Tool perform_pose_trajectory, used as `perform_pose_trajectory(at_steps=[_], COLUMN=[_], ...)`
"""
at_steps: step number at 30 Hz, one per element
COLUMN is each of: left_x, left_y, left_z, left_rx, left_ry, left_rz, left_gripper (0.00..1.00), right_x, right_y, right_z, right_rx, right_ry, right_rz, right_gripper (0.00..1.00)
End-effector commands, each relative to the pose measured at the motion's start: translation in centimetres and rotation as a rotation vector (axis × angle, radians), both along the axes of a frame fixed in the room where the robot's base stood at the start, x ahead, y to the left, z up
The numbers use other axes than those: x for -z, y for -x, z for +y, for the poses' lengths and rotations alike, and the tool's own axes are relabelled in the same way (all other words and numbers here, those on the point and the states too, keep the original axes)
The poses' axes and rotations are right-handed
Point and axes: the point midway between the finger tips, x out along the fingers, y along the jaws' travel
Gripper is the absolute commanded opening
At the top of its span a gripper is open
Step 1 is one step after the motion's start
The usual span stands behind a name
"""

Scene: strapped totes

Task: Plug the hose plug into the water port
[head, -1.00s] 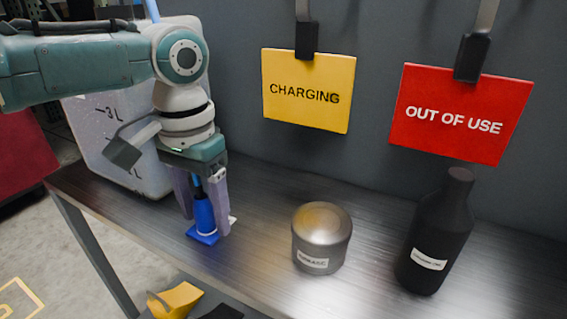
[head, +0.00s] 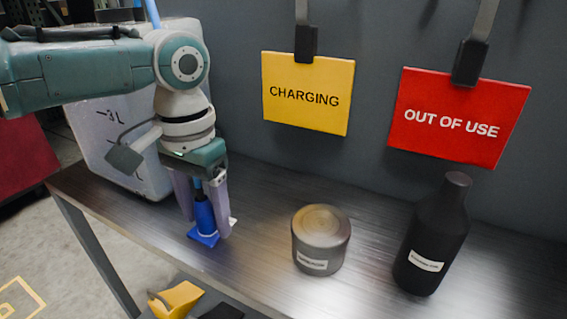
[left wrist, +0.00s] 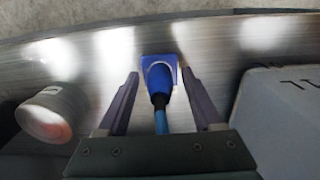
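The blue hose plug (head: 204,214) stands upright on the dark metal bench, its lower end at a blue square base (head: 203,239). A lighter blue hose rises from its top between my fingers. My left gripper (head: 204,222) points down with one finger on each side of the plug. In the left wrist view the plug (left wrist: 160,85) sits between the fingers of my left gripper (left wrist: 165,78), with visible gaps on both sides, so the gripper is open. I cannot make out a separate water port. My right gripper is not in view.
A pale tank (head: 125,150) with litre marks stands behind my left arm. A round metal tin (head: 321,240) and a black bottle (head: 435,235) stand right on the bench (head: 265,195). A yellow CHARGING sign (head: 307,92) and red OUT OF USE sign (head: 459,116) hang behind.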

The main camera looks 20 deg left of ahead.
Motion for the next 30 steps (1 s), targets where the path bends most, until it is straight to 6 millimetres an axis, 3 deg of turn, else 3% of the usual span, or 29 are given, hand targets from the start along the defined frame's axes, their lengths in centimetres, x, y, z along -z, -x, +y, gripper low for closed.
perform_pose_trajectory(at_steps=[2,18,30], left_x=[0.00,-0.02,-0.03], left_y=[0.00,-0.01,-0.01], left_z=[0.00,0.01,0.01], left_rx=[0.000,-0.001,-0.001], left_ry=[0.000,0.000,0.000], left_rz=[0.000,0.000,0.000], left_gripper=[0.60,0.00,0.00], right_x=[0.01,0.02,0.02], right_y=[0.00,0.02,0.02], right_z=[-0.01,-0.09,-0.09], right_rx=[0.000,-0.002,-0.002], right_ry=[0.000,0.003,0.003], right_rz=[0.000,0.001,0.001], right_gripper=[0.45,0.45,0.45])
